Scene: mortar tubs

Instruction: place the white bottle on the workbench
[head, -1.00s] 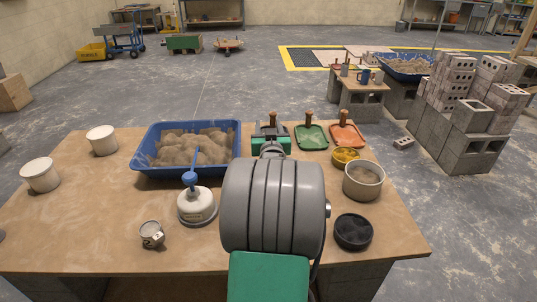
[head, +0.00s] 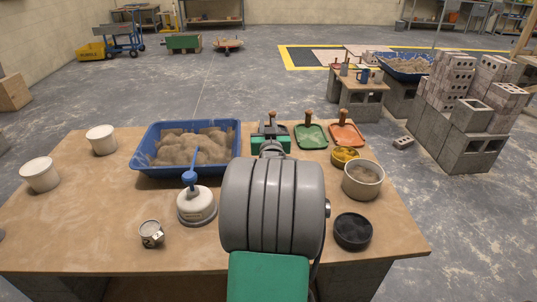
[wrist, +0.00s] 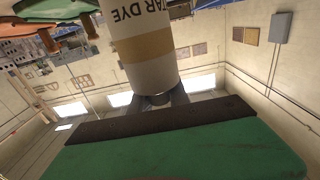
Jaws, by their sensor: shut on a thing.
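The white bottle (wrist: 148,55), with a tan band and dark lettering ending in "TAR DYE", fills the upper middle of the wrist view. My gripper (wrist: 160,101) is shut on its narrow end, and grey fingers show on both sides of it. In the head view my own grey arm link hides the bottle and the fingertips; the green part of my gripper shows just beyond the link. The workbench (head: 100,215) has a bare tan top. I cannot tell whether the bottle touches it.
A grey pot (head: 363,186), a black bowl (head: 353,231) and a yellow bowl (head: 345,155) stand right. White tubs (head: 39,176) stand far left. The front left is clear.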

